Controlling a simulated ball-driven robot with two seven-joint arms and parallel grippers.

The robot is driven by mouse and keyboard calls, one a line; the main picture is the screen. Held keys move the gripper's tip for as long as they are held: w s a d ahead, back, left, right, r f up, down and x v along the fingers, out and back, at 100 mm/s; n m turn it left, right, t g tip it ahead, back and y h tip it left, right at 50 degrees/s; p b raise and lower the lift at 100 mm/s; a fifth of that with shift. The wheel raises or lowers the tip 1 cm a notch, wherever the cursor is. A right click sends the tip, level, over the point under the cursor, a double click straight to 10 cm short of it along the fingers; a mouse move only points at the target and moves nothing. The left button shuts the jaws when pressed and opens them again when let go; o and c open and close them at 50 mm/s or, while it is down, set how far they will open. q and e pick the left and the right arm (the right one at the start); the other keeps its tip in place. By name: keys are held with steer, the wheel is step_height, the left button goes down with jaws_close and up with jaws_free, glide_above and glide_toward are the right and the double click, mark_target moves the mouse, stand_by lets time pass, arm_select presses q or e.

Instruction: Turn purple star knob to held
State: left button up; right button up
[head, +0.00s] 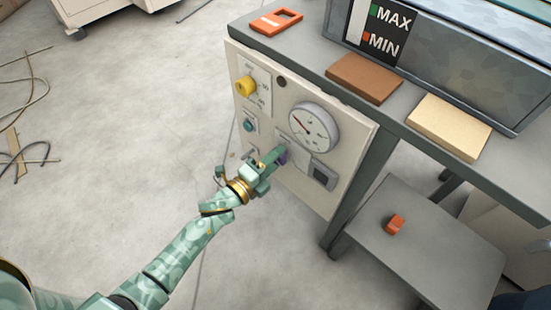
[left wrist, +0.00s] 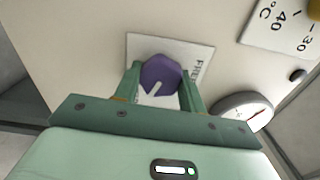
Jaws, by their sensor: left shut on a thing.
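The purple star knob (left wrist: 160,76) sits on a white label plate (left wrist: 196,52) on the cream control panel (head: 315,190). A white pointer line on the knob points toward its lower left in the left wrist view. My left gripper (left wrist: 160,92) has a finger on each side of the knob and is shut on it. In the head view my left gripper (head: 274,160) covers most of the knob (head: 282,158). The plate's lettering is partly visible and I cannot read it fully. My right gripper is not in view.
A round gauge (head: 313,127) is close beside the knob, with a yellow knob (head: 245,86) and a teal button (head: 249,125) to the left. A dark square switch (head: 322,176) lies to the right. The bench top (head: 300,47) overhangs above.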

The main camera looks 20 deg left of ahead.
arm_select(q)
steer(key=shift+s+f+m, duration=0.1)
steer(key=shift+f+m, duration=0.1)
steer(key=shift+m, duration=0.6)
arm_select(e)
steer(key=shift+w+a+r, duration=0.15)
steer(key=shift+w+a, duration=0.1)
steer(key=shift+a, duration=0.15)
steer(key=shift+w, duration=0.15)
arm_select(q)
steer(key=o, duration=1)
steer(key=shift+c, duration=0.2)
steer(key=shift+r, duration=0.1)
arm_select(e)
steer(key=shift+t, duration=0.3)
arm_select(q)
steer(key=p+v, duration=0.4)
steer(key=v, duration=1.2)
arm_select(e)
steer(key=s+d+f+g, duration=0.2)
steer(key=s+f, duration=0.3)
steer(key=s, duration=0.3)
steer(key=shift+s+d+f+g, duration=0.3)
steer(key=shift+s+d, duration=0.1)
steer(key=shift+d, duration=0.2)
arm_select(q)
steer(key=shift+s, duration=0.1)
